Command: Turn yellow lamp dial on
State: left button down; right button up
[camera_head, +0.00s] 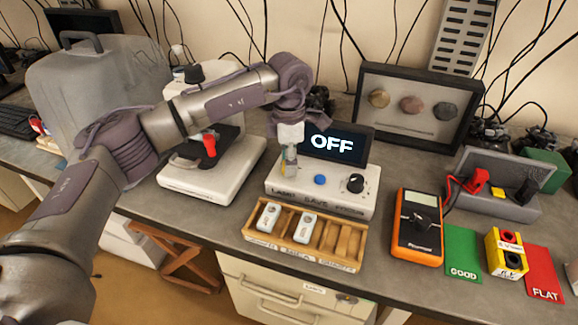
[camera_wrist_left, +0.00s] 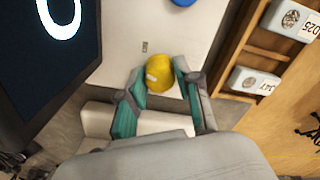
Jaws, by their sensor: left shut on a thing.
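The yellow dial (camera_wrist_left: 159,72) sits on the white control box (camera_head: 330,203). In the left wrist view it lies between the two teal fingers of my left gripper (camera_wrist_left: 157,88), which are shut on it. In the head view my left gripper (camera_head: 289,163) points down at the left end of the box and mostly hides the dial. The screen (camera_head: 338,145) behind reads OFF. A blue button (camera_head: 320,180) and a black knob (camera_head: 356,183) are to the right on the same box. My right gripper is not in view.
A wooden tray (camera_head: 262,238) with two white modules stands in front of the box. An orange multimeter (camera_head: 417,228), a green GOOD card (camera_head: 463,254) and a red FLAT card (camera_head: 543,275) are to the right. A white machine (camera_head: 212,178) stands left.

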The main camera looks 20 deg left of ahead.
pick_arm(q)
jog(key=m+b, duration=0.1)
jog(key=m, duration=0.2)
jog(key=shift+m+b, duration=0.45)
jog(key=shift+m, duration=0.85)
jog(key=shift+r, duration=0.1)
jog(key=c, duration=0.8)
grip_release()
notch_tip(320, 180, up, 12)
jog(key=shift+f, duration=0.1)
